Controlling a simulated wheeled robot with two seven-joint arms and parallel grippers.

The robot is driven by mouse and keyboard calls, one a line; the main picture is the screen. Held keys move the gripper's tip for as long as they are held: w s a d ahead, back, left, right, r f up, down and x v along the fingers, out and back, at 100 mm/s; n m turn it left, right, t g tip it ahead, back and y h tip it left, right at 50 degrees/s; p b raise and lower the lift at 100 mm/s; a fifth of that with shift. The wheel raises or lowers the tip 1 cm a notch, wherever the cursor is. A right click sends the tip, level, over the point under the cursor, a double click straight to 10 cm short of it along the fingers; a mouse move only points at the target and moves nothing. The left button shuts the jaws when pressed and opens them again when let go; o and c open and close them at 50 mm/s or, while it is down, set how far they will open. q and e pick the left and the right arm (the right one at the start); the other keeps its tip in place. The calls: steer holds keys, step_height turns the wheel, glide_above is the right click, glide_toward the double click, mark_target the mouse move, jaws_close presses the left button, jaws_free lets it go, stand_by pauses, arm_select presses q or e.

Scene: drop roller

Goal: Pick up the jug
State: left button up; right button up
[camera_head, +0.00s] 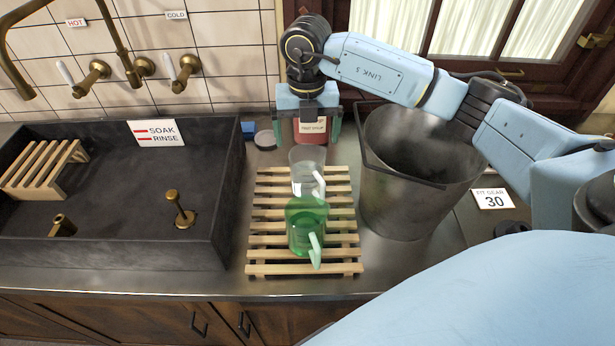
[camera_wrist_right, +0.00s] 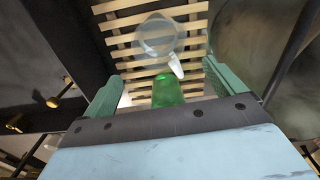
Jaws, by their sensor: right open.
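A clear jug (camera_head: 303,178) with a white handle stands on the slatted wooden rack (camera_head: 265,240). A green jug (camera_head: 303,228) with a pale mint handle stands in front of it on the same rack. In the right wrist view the clear jug (camera_wrist_right: 158,38) shows from above, and the green jug (camera_wrist_right: 167,92) appears between my fingers, partly hidden by the gripper. My right gripper (camera_head: 308,136) is open and empty, pointing down, with green fingers spread. It appears behind and above the clear jug in the head view. My left gripper is not in view.
A dark sink (camera_head: 120,210) with a small wooden rack and brass taps lies left. A large metal bucket (camera_head: 405,205) stands close right of the slatted rack. A red labelled syrup container (camera_head: 312,132) shows between my right fingers in the head view, at the back.

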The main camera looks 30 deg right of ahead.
mark_target(307, 168)
step_height(307, 168, down, 11)
steer(key=shift+w+f+p, duration=0.1)
steer(key=shift+p, duration=0.4)
steer(key=shift+w+d, duration=0.1)
steer(key=c, duration=1.4)
